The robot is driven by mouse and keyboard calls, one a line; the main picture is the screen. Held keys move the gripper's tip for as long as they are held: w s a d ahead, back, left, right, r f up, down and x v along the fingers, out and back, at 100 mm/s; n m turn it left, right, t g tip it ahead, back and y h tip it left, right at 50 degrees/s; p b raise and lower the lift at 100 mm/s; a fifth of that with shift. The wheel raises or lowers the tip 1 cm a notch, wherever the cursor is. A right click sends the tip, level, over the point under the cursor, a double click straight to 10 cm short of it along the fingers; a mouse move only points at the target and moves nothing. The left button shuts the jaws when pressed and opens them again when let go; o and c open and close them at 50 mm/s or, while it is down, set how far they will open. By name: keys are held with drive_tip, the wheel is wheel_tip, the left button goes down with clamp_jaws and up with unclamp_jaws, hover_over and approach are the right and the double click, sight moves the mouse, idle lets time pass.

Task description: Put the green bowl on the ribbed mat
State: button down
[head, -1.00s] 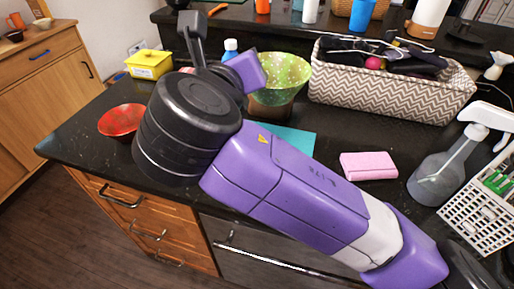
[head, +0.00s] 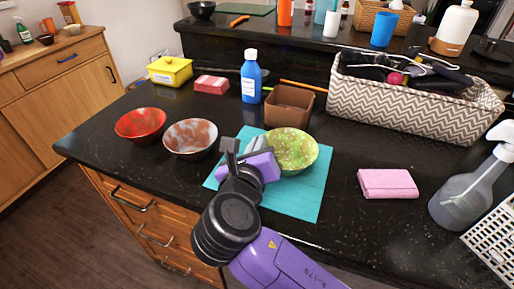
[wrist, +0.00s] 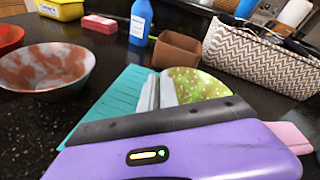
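The green speckled bowl (head: 293,149) is over the teal ribbed mat (head: 300,200) in the head view, near its upper right part. It looks roughly upright; I cannot tell whether its base touches the mat. My gripper (head: 258,152) is at the bowl's left side. In the wrist view the two grey fingers of my gripper (wrist: 158,91) are close together at the left rim of the green bowl (wrist: 200,84), seemingly pinching it. The gripper body hides the bowl's lower part. The mat (wrist: 105,105) shows to the left of the fingers.
A brown square container (head: 289,106) and a blue bottle (head: 251,77) stand behind the mat. A red bowl (head: 140,124) and a mottled bowl (head: 190,137) are left of it. A patterned basket (head: 415,108) stands at the back right.

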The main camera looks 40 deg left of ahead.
drive_tip(key=shift+f, duration=0.5)
drive_tip(key=shift+f, duration=0.15)
drive_tip(key=shift+f, duration=0.1)
drive_tip(key=c, duration=1.6)
unclamp_jaws()
drive_tip(key=shift+s+r, duration=0.15)
drive_tip(key=shift+r, duration=0.15)
drive_tip(key=v, duration=1.1)
drive_tip(key=shift+s+d, duration=0.15)
drive_tip(key=shift+s, duration=0.2)
drive_tip(key=shift+r, duration=0.1)
